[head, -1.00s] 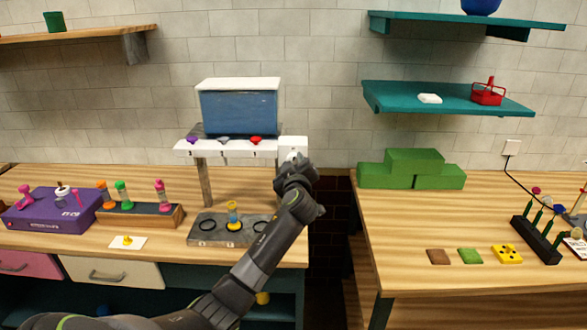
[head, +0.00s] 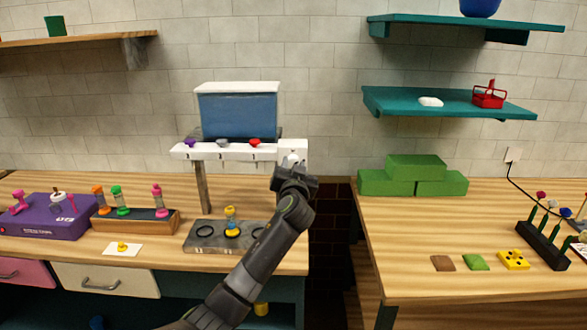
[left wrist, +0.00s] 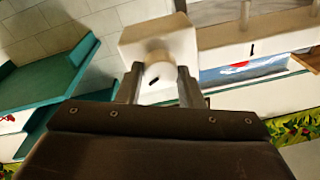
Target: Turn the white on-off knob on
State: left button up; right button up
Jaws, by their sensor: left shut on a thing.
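The white on-off knob (left wrist: 159,75) sits on the face of a white square box in the left wrist view, with a short dark mark on it. The box (head: 294,147) is at the right end of the white rail in the head view. My left gripper (left wrist: 157,82) is shut on the knob, with one finger on each side of it. In the head view my left gripper (head: 293,170) is up against the front of the box and hides most of the knob. My right gripper is not in view.
A blue tank (head: 237,114) stands above the white rail (head: 205,151), which carries purple, grey and red knobs. A dark tray (head: 205,243) with a yellow piece lies below. Green blocks (head: 415,183) stand on the right table, across a gap.

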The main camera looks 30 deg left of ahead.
pick_arm(q)
jog(key=m+p, duration=0.1)
jog(key=m, duration=0.4)
jog(key=shift+f+m, duration=0.1)
jog(key=shift+m, duration=0.4)
jog(key=o, duration=1)
jog(key=shift+t+h, duration=0.3)
jog(key=shift+h, duration=0.1)
jog(key=shift+c, duration=0.2)
jog(key=b+v, duration=0.4)
jog(key=v, duration=1.3)
jog(key=shift+d, duration=0.15)
jog(key=shift+s, duration=0.1)
